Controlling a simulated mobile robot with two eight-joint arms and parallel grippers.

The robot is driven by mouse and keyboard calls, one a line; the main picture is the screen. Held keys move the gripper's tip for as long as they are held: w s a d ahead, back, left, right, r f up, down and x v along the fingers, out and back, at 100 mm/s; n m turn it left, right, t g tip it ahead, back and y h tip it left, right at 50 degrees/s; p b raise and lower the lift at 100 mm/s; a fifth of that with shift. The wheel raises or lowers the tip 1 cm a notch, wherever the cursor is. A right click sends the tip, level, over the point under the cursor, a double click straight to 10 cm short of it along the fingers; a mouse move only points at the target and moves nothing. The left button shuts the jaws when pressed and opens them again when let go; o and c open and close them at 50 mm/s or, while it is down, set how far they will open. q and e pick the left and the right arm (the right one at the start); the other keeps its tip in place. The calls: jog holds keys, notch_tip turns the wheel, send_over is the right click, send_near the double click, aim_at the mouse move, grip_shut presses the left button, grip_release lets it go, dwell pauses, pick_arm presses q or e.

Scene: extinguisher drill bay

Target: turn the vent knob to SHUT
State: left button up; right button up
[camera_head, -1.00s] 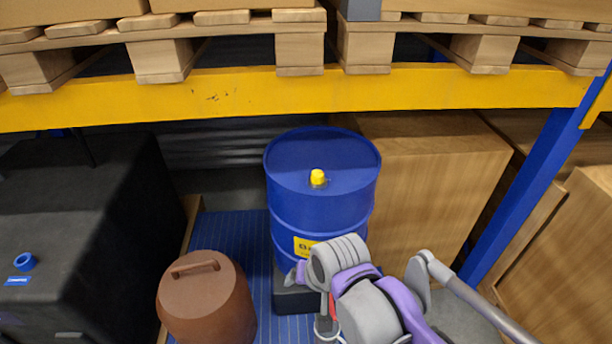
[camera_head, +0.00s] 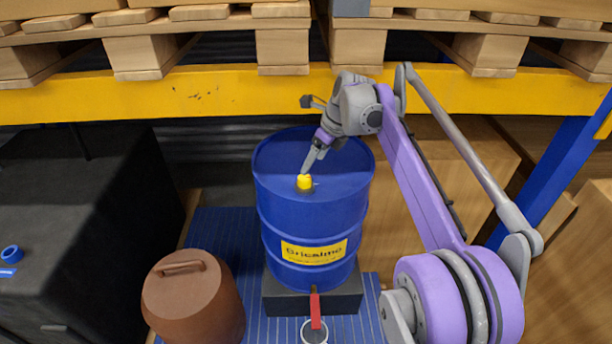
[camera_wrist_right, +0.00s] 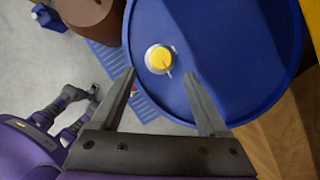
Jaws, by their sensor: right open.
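The yellow vent knob (camera_head: 304,182) sits on the top of a blue drum (camera_head: 312,222) with a yellow label. My right gripper (camera_head: 306,168) reaches down over the drum top, close to the knob. In the right wrist view the knob (camera_wrist_right: 160,59) shows between and a little beyond the two open fingers (camera_wrist_right: 160,82), nearer the left finger. The gripper holds nothing. Any SHUT mark is too small to read. My left gripper is not in the head view.
A red-handled tap (camera_head: 315,312) is low on the drum's front, above a grey-rimmed container (camera_head: 314,331). A brown lidded pot (camera_head: 194,300) stands at left. A yellow shelf beam (camera_head: 200,92) crosses behind and above the drum. Wooden crates stand at right.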

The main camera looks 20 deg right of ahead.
aim_at(305, 178)
jog(key=x, duration=0.7)
jog(key=shift+w+f, duration=0.1)
jog(key=shift+f, duration=0.25)
grip_shut()
